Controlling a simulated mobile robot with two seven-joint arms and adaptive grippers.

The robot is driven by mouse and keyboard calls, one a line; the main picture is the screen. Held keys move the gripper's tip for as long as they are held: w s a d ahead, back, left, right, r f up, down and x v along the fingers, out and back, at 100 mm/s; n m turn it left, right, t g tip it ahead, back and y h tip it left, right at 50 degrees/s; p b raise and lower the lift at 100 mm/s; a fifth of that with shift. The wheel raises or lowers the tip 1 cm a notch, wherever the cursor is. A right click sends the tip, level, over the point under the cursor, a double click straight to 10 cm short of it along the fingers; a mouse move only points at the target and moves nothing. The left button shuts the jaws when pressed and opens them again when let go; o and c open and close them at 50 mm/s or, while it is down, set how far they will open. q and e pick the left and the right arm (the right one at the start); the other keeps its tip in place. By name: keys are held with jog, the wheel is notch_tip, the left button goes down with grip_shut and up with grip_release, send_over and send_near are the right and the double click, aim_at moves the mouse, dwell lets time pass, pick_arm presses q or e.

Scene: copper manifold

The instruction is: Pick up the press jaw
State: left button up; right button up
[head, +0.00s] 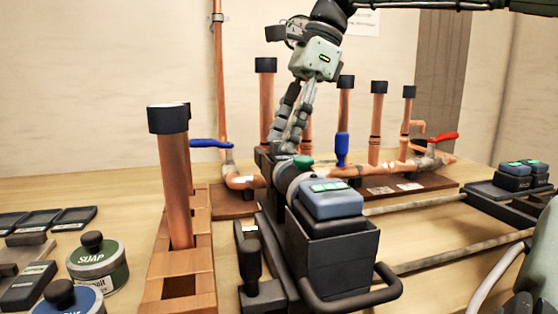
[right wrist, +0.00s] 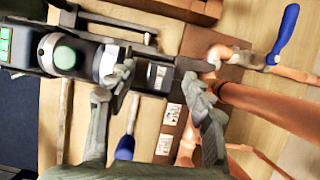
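My right gripper (head: 288,152) reaches down from above, over the near end of the copper pipework, behind a dark press tool (head: 288,178). In the right wrist view its two fingers (right wrist: 160,84) stand apart, with a dark block bearing a pale label (right wrist: 157,77) showing between them. This block looks like the press jaw, beside the silver collar of the tool with the green round button (right wrist: 65,57). I cannot tell whether the fingers touch it. In the head view the jaw is largely hidden by the gripper and tool. My left gripper is not in view.
Upright capped copper pipes (head: 265,100) stand around the gripper. Blue (head: 210,143) and red (head: 443,136) valve levers stick out. A wooden rack (head: 182,288) and tins (head: 97,262) lie left.

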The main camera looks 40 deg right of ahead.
grip_shut()
jog(key=shift+r, duration=0.1)
jog(key=shift+w+r, duration=0.1)
jog(key=shift+r, duration=0.35)
notch_tip(320, 180, up, 4)
jog(key=shift+f+p, duration=0.2)
jog(key=shift+p, duration=0.1)
jog(key=s+a+r, duration=0.2)
jog(key=a+r, duration=0.4)
jog(key=a, duration=0.5)
jog(key=shift+a+r, duration=0.2)
jog(key=shift+r, duration=0.05)
